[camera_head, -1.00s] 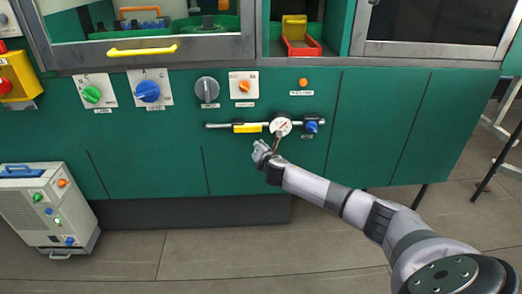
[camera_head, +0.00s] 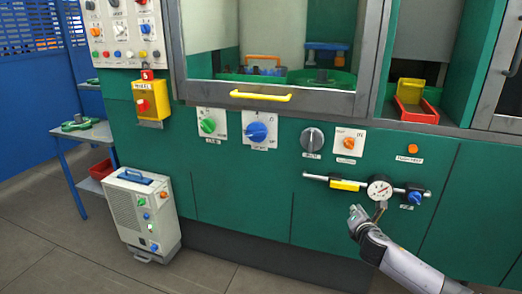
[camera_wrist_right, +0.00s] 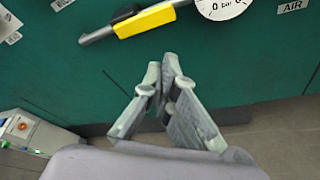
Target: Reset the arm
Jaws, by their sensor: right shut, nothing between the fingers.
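My right gripper (camera_head: 356,215) is in front of the green cabinet, just below the air line with its round gauge (camera_head: 380,189). In the right wrist view the right gripper (camera_wrist_right: 164,62) has its fingertips together, with nothing held. The yellow valve handle (camera_head: 347,184) on the air line lies above and left of the gripper in the head view. In the wrist view the yellow handle (camera_wrist_right: 146,22) and part of the gauge (camera_wrist_right: 222,5) are above the fingertips, apart from them. My left gripper is not in view.
The green cabinet (camera_head: 250,190) carries a green knob (camera_head: 208,125), a blue knob (camera_head: 256,131) and a grey knob (camera_head: 312,138). A window with a yellow handle (camera_head: 261,96) is above. A white unit (camera_head: 142,212) stands on the floor at left. A blue side table (camera_head: 75,180) is farther left.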

